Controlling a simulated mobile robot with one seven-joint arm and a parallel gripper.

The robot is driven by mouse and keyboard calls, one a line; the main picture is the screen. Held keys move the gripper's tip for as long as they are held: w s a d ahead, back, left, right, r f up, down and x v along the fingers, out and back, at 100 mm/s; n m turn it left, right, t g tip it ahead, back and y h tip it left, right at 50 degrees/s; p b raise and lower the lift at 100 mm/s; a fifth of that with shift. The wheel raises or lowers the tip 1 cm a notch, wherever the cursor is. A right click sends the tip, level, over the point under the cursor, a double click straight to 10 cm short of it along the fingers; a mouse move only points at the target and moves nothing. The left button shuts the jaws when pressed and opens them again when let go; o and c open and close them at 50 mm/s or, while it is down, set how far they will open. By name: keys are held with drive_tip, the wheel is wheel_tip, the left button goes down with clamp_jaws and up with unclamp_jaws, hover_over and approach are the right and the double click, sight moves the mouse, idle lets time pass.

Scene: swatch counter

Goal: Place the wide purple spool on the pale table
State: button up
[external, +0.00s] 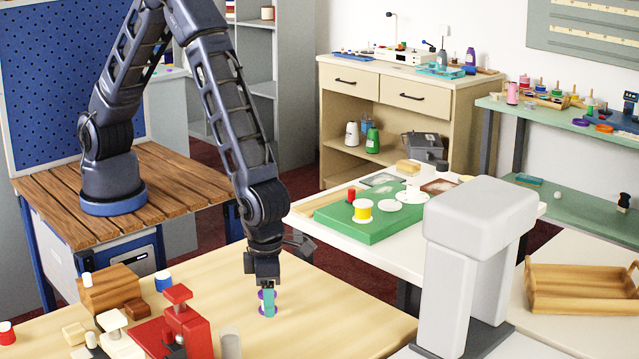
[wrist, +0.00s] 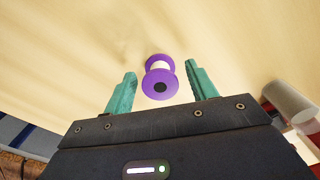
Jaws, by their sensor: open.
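The wide purple spool (wrist: 161,97) has purple flanges, a pale wound middle and a dark hole in its end. In the external view the spool (external: 267,314) appears to stand upright on the pale wooden table (external: 345,312). My gripper (external: 268,290) points down at it, with a teal finger in front of part of the spool. In the wrist view my gripper (wrist: 160,76) is open, one finger on each side of the spool, with a gap showing on both sides. The pale table surface (wrist: 235,35) fills the background there.
A red device (external: 188,325), a wooden block (external: 108,288) and several small spools crowd the table's left part. A clear cylinder (external: 230,343) stands near the front. A white table with a green board (external: 375,222) is behind right. The pale table's right part is clear.

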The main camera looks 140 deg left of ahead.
drive_tip(key=s+d+r+n+t, duration=0.1)
drive_tip(key=s+r+n, duration=0.25)
drive_tip(key=r, duration=0.85)
drive_tip(key=s+r+n, duration=0.3)
drive_tip(key=s+r, duration=0.2)
drive_tip(key=r, duration=0.8)
drive_tip(key=s+d+r+n+t, duration=0.1)
drive_tip(key=s+r+n, duration=0.55)
drive_tip(key=s, duration=0.45)
drive_tip(key=s+d+r+n+t, duration=0.1)
drive_tip(key=s+r+n, duration=0.5)
drive_tip(key=s, duration=0.4)
drive_tip(key=s+n+t, duration=0.1)
drive_tip(key=s+n, duration=0.5)
drive_tip(key=s, duration=0.6)
drive_tip(key=shift+r+t, duration=0.3)
drive_tip(key=shift+r, duration=0.15)
